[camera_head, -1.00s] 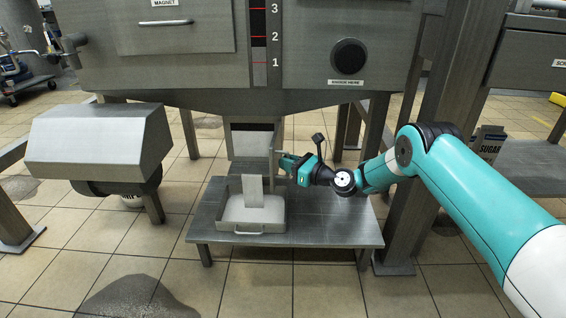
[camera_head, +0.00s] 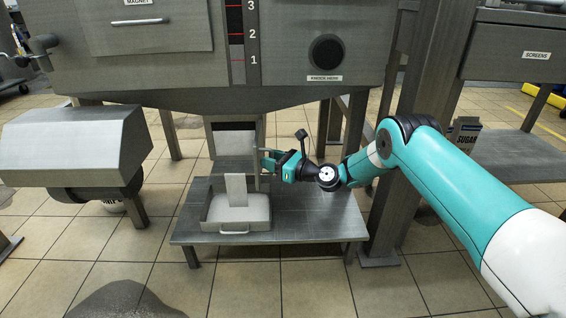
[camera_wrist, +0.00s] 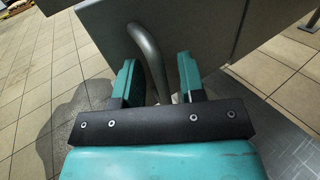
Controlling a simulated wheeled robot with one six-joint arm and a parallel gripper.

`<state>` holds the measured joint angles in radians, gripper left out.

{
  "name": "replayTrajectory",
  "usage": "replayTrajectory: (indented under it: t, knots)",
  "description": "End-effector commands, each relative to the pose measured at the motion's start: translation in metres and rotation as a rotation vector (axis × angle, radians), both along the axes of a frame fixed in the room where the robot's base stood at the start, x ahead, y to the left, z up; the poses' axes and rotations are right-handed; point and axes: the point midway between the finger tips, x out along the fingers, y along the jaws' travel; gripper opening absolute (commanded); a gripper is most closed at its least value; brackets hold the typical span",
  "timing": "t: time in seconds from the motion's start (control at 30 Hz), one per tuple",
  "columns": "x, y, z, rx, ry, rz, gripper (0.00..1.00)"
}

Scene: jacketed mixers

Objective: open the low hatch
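The low hatch (camera_head: 233,146) is a grey panel on the chute under the big mixer, with a dark band above it. A vertical grey bar handle (camera_head: 256,168) stands at its right side. My gripper (camera_head: 265,161) reaches in from the right at the handle. In the wrist view the curved grey handle (camera_wrist: 152,62) passes between the two teal fingers of my gripper (camera_wrist: 160,78). The fingers are apart, with gaps beside the bar, so it looks open around the handle. The handle's lower end is hidden behind the gripper body.
A grey tray (camera_head: 236,227) with a pale upright strip (camera_head: 236,190) sits below the hatch on a low metal table (camera_head: 310,215). A boxy motor housing (camera_head: 75,145) stands left. A steel leg (camera_head: 388,215) stands right, near my arm. Floor in front is open.

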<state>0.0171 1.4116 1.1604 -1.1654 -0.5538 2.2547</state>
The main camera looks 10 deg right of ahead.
Motion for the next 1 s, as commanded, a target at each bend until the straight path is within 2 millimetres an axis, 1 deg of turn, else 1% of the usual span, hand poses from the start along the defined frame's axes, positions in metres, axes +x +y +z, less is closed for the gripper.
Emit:
replayTrajectory:
  t: [0.17,0.4,0.57,0.63,1.0]
  knots:
    - [-0.014,-0.019,0.002,0.000,0.006,-0.004,0.37]
    - [-0.050,-0.063,0.003,0.001,0.008,-0.006,0.37]
    - [-0.072,-0.089,0.003,0.002,0.005,-0.006,0.37]
    - [-0.073,-0.091,-0.006,0.000,-0.003,-0.002,0.37]
    - [-0.076,-0.103,-0.007,0.001,-0.002,-0.003,0.37]
